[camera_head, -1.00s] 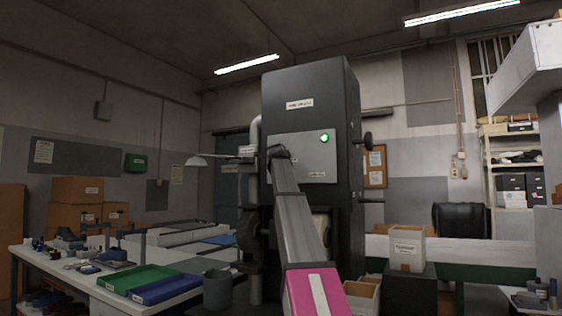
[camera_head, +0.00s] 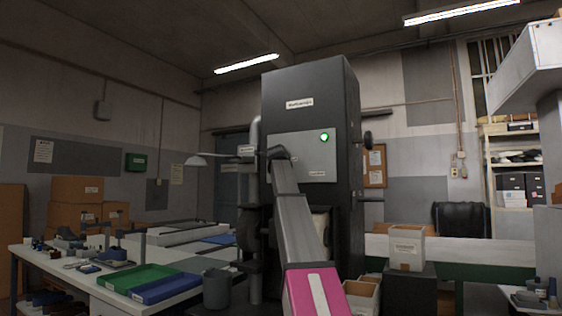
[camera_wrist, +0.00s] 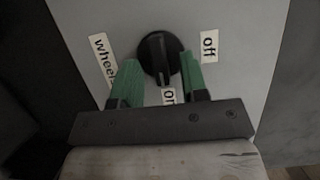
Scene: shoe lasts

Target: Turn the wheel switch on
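The wheel switch (camera_wrist: 160,60) is a round black knob with a raised ridge, on a grey panel (camera_head: 314,148) on the front of a tall dark machine. In the wrist view the ridge runs nearly upright, its lower end near the "on" label (camera_wrist: 169,96). The "off" label (camera_wrist: 209,46) is to its right and a "wheel" label (camera_wrist: 103,58) to its left. My gripper (camera_wrist: 158,62) is open, its green fingers on either side of the knob, with gaps to the ridge. In the head view my arm hides the knob and gripper.
A green light (camera_head: 324,137) glows on the panel. A white table (camera_head: 130,300) with green and blue trays stands at the left. A white box (camera_head: 406,247) stands to the right of the machine, and shelves are at the far right.

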